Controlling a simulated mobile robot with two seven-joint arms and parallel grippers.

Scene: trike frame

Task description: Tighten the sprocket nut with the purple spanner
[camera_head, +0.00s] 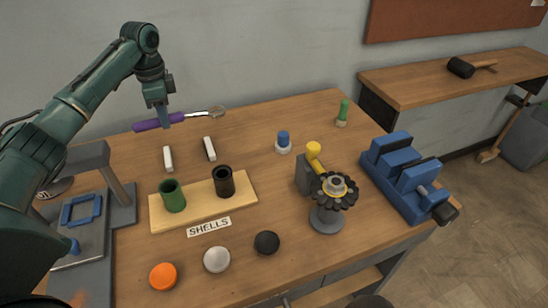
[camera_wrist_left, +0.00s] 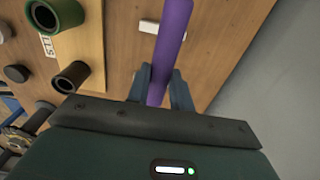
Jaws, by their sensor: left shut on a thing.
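My left gripper (camera_head: 162,117) is shut on the purple handle of the spanner (camera_head: 150,125), above the back left of the bench. The spanner lies roughly level, its metal ring end pointing right. In the left wrist view the purple handle (camera_wrist_left: 168,50) runs between the two fingers (camera_wrist_left: 158,88). The black sprocket (camera_head: 335,190) stands on a grey round post at the right of the bench, with a yellow ring and a grey nut (camera_head: 335,184) at its centre. The spanner is well apart from the nut. My right gripper is not in view.
A wooden board (camera_head: 243,199) holds a green cup (camera_head: 172,196) and a black cup (camera_head: 223,181). A blue vise (camera_head: 402,172) stands right of the sprocket. A yellow-topped tool (camera_head: 314,152) is close behind the sprocket. Orange (camera_head: 163,276), white and black knobs lie in front.

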